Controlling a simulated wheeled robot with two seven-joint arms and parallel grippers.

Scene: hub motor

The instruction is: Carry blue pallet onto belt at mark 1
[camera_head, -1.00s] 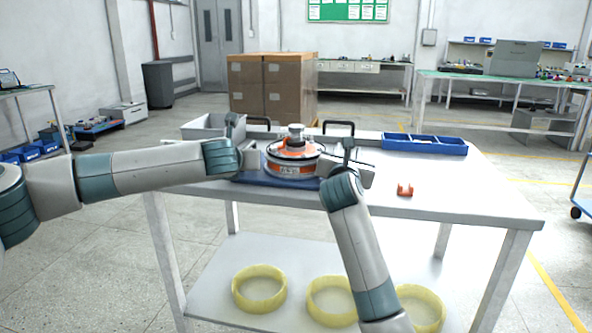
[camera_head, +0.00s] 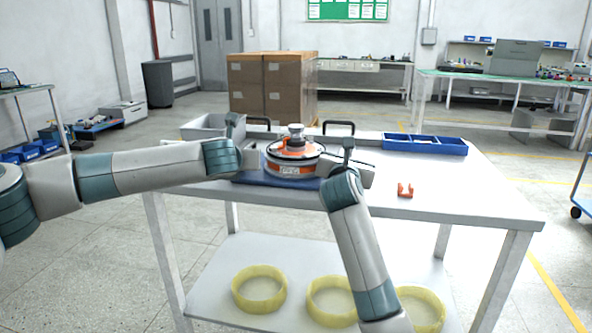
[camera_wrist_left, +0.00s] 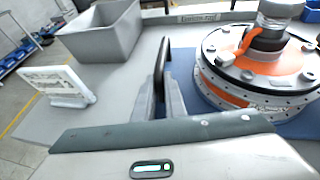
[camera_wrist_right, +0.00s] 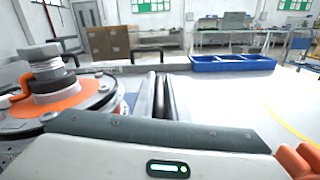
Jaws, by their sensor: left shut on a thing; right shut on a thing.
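The blue pallet (camera_head: 250,178) lies on the white table with an orange and grey hub motor (camera_head: 291,160) upright on it. My left gripper (camera_head: 250,157) is at the pallet's left side. In the left wrist view its fingers (camera_wrist_left: 172,98) close around an upright black handle (camera_wrist_left: 162,62). My right gripper (camera_head: 343,165) is at the right side; in the right wrist view its fingers (camera_wrist_right: 155,98) are together beside the motor. What they hold is mostly hidden. I cannot tell whether the pallet touches the table. No belt or mark 1 can be made out.
A grey bin (camera_head: 203,127) stands at the table's back left, a blue divided tray (camera_head: 425,151) at the back right. A white sign (camera_wrist_left: 58,84) stands left of my left gripper. Yellow rings (camera_head: 259,303) lie on the lower shelf.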

